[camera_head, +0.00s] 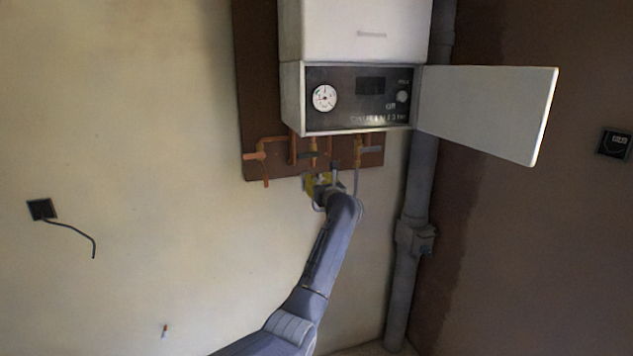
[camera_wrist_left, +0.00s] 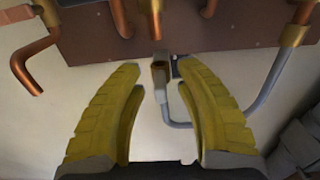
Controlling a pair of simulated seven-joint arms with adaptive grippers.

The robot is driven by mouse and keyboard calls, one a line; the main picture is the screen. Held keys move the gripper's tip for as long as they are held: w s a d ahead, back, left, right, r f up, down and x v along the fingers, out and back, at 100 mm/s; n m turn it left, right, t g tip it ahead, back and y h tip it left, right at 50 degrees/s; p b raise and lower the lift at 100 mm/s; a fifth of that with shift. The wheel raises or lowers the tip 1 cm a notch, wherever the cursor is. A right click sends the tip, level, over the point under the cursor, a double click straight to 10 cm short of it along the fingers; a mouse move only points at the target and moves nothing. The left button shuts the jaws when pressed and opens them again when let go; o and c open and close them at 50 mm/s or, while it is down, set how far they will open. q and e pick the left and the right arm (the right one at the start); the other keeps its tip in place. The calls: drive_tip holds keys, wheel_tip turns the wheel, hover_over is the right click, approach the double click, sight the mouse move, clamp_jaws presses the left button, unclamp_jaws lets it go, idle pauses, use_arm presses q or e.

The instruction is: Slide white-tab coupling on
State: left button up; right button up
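My left gripper (camera_wrist_left: 160,72) has two yellow fingers standing apart in the left wrist view. In the head view it (camera_head: 322,184) is just below the pipes under the boiler. Between and slightly beyond the fingertips is the small brownish-grey end piece (camera_wrist_left: 160,74) of a grey looped hose (camera_wrist_left: 215,124). A small dark fitting with a pale edge is beside it. I cannot tell whether either is the white-tab coupling, or whether a finger touches them. A copper pipe (camera_wrist_left: 156,18) comes down above the end piece. My right gripper is not in view.
The boiler (camera_head: 352,32) hangs above with its white flap (camera_head: 490,108) open to the right. Copper pipes (camera_head: 275,142) and a brown backboard (camera_head: 258,80) are close above my gripper. A grey vertical pipe (camera_head: 418,185) stands right. The wall left of my arm is mostly clear.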

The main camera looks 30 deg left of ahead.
use_arm(q)
drive_tip(key=shift+w+a, duration=0.2)
drive_tip(key=shift+a, duration=0.05)
clamp_jaws()
idle(0.5)
